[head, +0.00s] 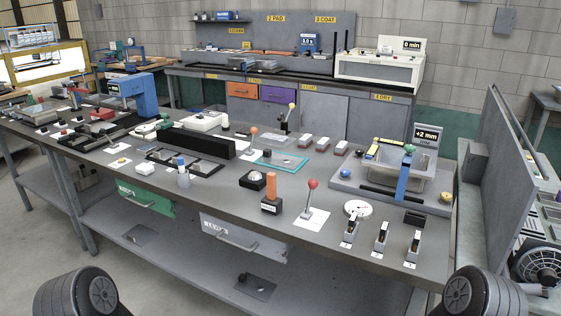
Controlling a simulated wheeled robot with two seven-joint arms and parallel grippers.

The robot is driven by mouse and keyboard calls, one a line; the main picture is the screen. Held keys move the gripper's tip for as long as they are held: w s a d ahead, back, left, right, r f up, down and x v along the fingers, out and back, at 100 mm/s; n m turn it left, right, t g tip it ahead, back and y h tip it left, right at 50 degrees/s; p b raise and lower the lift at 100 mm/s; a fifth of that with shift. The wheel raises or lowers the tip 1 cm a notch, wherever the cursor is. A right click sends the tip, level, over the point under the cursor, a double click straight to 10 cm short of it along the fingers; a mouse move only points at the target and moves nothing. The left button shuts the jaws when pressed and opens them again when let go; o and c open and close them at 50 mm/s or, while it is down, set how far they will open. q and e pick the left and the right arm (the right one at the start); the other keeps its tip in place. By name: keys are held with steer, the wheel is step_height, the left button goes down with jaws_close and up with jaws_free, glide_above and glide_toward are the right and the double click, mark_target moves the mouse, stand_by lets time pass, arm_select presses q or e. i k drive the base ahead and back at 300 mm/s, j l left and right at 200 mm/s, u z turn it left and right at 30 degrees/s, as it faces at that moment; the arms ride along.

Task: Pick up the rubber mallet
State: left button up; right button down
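I cannot pick out a rubber mallet for certain; many items on the long grey workbench (330,236) are too small to tell. Upright pieces with round knobs stand on it, among them a red-knobbed lever (312,186) on a white card. A small dark item, too small to name, lies on a dark plate (256,288) on the lower shelf. Neither of my grippers is in view; only dark round parts, likely of my arms, show at the bottom left and bottom right corners.
An orange block (271,190), a white dial (358,208) and several small numbered stands fill the near right. A grey upright panel (508,150) stands right of the bench. Floor is open at lower left.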

mark_target(272, 205)
steer(key=i+j+z, duration=0.3)
steer(key=j, duration=0.25)
steer(key=i+j+z, duration=0.15)
steer(key=i+j, duration=0.15)
steer(key=i+j+z, duration=0.2)
steer(key=j, duration=0.15)
steer(key=i+j+z, duration=0.15)
steer(key=j, duration=0.2)
steer(key=i+j+z, duration=0.15)
steer(key=j, duration=0.2)
steer(key=k, duration=0.05)
